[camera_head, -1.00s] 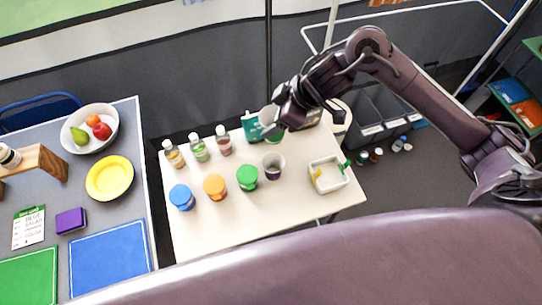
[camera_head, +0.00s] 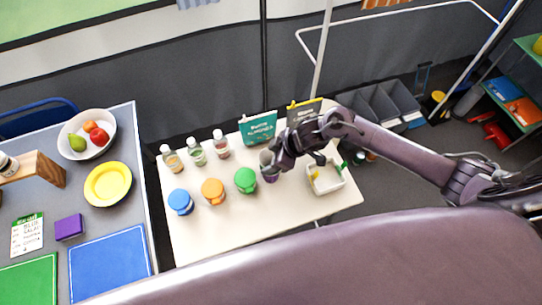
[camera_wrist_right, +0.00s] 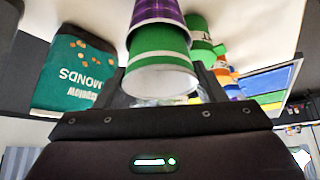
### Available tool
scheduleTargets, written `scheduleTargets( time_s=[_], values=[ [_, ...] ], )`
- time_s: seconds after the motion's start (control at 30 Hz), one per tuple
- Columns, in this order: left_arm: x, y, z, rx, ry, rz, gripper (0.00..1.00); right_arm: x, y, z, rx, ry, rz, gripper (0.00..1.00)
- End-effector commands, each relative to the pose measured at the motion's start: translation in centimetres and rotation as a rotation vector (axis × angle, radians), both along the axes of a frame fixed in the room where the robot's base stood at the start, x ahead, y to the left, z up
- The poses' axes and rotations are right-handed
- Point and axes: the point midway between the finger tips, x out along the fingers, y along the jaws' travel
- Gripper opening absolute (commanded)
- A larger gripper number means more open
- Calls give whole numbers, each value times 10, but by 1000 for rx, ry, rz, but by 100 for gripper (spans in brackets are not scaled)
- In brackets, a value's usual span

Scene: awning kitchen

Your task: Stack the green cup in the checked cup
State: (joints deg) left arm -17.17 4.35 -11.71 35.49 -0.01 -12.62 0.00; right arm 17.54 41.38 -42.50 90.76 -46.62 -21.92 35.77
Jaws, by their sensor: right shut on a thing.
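The green cup (camera_wrist_right: 158,58), with a white inside, is at the jaws of my right gripper (camera_wrist_right: 162,88) in the right wrist view, its open rim towards the camera. The purple checked cup (camera_wrist_right: 158,11) lines up directly beyond it. The green cup's far end meets the checked cup's rim and seems to be inside it; I cannot tell how deep. In the head view my right gripper (camera_head: 277,163) is low over the checked cup (camera_head: 270,178), which stands on the white table. The gripper hides most of both cups there. My left gripper is not in view.
Jars with green (camera_head: 245,180), orange (camera_head: 213,191) and blue (camera_head: 180,201) lids stand left of the cups. Several bottles (camera_head: 196,151) and a teal almonds packet (camera_head: 258,129) are behind. A white basket (camera_head: 326,181) is at right. The table's front is clear.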

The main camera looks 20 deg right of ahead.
Motion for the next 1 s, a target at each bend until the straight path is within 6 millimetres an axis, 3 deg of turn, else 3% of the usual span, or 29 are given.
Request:
scheduleTargets(
  time_s=[0.77, 0.8, 0.93, 1.0],
  values=[
    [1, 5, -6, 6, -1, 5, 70, 0, 1, -12, 2, -1, 0, 50],
    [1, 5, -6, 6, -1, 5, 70, 0, 1, -12, 2, -1, 0, 68],
    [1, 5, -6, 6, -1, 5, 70, 0, 0, -12, 2, -1, 0, 85],
    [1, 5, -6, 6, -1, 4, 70, 0, 0, -12, 2, -1, 0, 85]
  ],
)
